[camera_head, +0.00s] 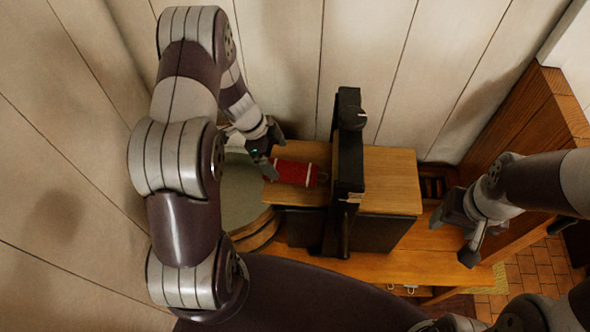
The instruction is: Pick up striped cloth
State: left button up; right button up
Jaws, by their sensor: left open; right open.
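The striped cloth (296,173) looks like a small red folded piece with pale lines near its edge. It lies on a wooden board top (391,182), left of a dark upright post. My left gripper (272,152) is open at the cloth's left end, with one finger behind it and one by its near left corner. I cannot tell whether the fingers touch the cloth. My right gripper (457,238) is open and empty, well to the right, above the lower wooden bench.
The dark upright post (349,150) stands right beside the cloth. A round greenish-topped barrel or tub (243,200) is at the left. The wooden bench (400,266) runs below, and a white plank wall (365,50) closes the back. Tiled floor shows at lower right.

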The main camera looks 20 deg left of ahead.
aim_at(283, 170)
pick_arm(q)
jog(key=f, duration=0.1)
jog(key=a+f, duration=0.1)
jog(key=shift+w+f, duration=0.35)
jog(key=shift+w, duration=0.05)
jog(key=x, duration=0.1)
jog(key=p+x, duration=0.1)
jog(key=x, duration=0.1)
jog(key=shift+s+d+f, duration=0.2)
jog(key=shift+d+f, duration=0.05)
jog(key=shift+d, duration=0.05)
jog(key=shift+d+f, duration=0.1)
jog(key=shift+d, duration=0.1)
jog(key=shift+w+a+f, duration=0.1)
jog(key=shift+a, duration=0.1)
jog(key=shift+c, duration=0.9)
jog(key=shift+a, duration=0.2)
jog(key=c, duration=1)
jog(key=shift+d, duration=0.25)
jog(key=shift+c, duration=0.3)
pick_arm(e)
jog(key=shift+w+a+r, duration=0.1)
jog(key=shift+a+r, duration=0.55)
